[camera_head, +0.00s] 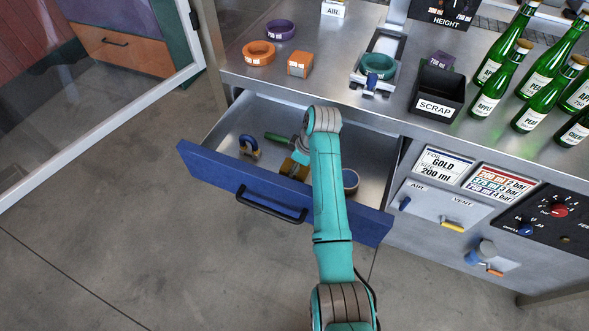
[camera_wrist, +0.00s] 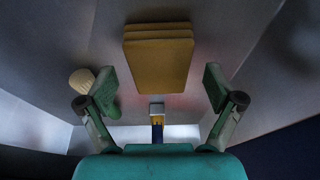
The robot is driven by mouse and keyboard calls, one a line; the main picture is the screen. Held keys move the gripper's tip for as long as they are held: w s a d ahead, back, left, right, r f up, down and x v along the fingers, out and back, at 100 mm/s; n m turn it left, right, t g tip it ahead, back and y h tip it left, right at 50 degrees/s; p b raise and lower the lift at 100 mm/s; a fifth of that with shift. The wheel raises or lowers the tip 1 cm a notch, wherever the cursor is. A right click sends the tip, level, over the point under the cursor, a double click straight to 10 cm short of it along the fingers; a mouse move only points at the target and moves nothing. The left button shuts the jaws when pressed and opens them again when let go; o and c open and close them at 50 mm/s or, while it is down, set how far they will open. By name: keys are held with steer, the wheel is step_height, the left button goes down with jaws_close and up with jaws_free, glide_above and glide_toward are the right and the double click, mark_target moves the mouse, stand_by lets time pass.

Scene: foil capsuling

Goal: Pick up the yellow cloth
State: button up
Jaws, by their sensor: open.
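The yellow cloth (camera_wrist: 158,58) is a folded, layered block lying flat on the drawer floor. In the wrist view it is ahead of my gripper (camera_wrist: 160,88), centred between the lines of the two fingers. My gripper is open and empty, with a finger to each side and no visible contact with the cloth. In the head view the cloth (camera_head: 294,169) shows in the open drawer, partly hidden by my arm. My gripper is largely hidden there too.
The blue-fronted drawer (camera_head: 225,178) is pulled out, its walls surrounding my gripper. A green-handled tool (camera_head: 279,140), a blue-and-tan item (camera_head: 249,147) and a round item (camera_head: 350,180) lie inside. Above, the bench holds green bottles (camera_head: 495,85) and a black scrap bin (camera_head: 437,92).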

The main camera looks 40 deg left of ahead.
steer(key=shift+f, duration=0.25)
stand_by(0.3)
steer(key=c, duration=1.1)
